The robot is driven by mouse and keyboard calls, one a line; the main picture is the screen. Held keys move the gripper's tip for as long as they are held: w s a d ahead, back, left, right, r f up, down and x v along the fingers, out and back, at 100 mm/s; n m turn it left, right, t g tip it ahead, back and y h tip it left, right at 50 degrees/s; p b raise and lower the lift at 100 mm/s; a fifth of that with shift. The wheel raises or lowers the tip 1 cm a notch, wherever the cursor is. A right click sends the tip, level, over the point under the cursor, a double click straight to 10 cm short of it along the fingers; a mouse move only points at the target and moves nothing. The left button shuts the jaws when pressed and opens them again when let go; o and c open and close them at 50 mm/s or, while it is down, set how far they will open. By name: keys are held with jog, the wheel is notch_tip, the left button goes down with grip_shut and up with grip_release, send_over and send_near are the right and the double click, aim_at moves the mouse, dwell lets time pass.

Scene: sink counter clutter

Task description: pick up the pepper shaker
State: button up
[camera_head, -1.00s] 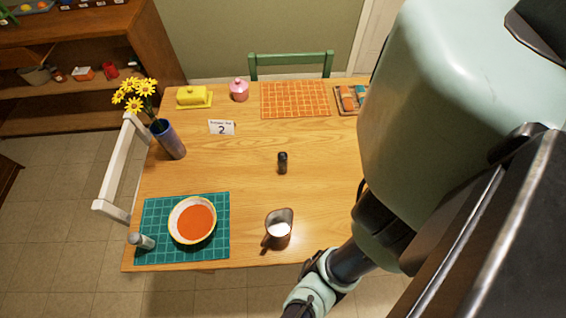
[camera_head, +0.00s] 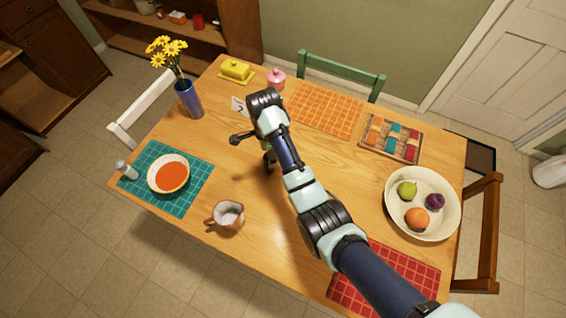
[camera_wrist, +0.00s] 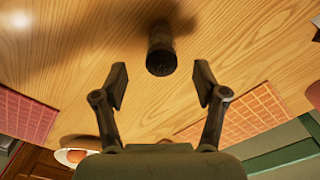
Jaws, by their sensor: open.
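The pepper shaker (camera_wrist: 161,52) is a small dark cylinder on the wooden table. In the wrist view it shows at top centre, lined up with the gap between my fingers. My gripper (camera_wrist: 160,78) is open, with one finger on each side of that gap and nothing held. I cannot tell exactly how far the shaker is from the fingertips. In the head view my arm reaches over the middle of the table, and my wrist and gripper hide most or all of the shaker.
A brown pitcher (camera_head: 228,215) stands near the front edge. A blue vase (camera_head: 188,99) and a number card (camera_head: 238,104) stand behind. A fruit bowl (camera_head: 422,228) is at right.

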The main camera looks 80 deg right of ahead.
jog(key=shift+w+f, duration=0.25)
jog(key=shift+f, duration=0.9)
notch_tip(320, 180, down, 5)
jog(key=shift+f+b, duration=0.2)
jog(key=shift+b, duration=0.8)
jog(key=c, duration=1.3)
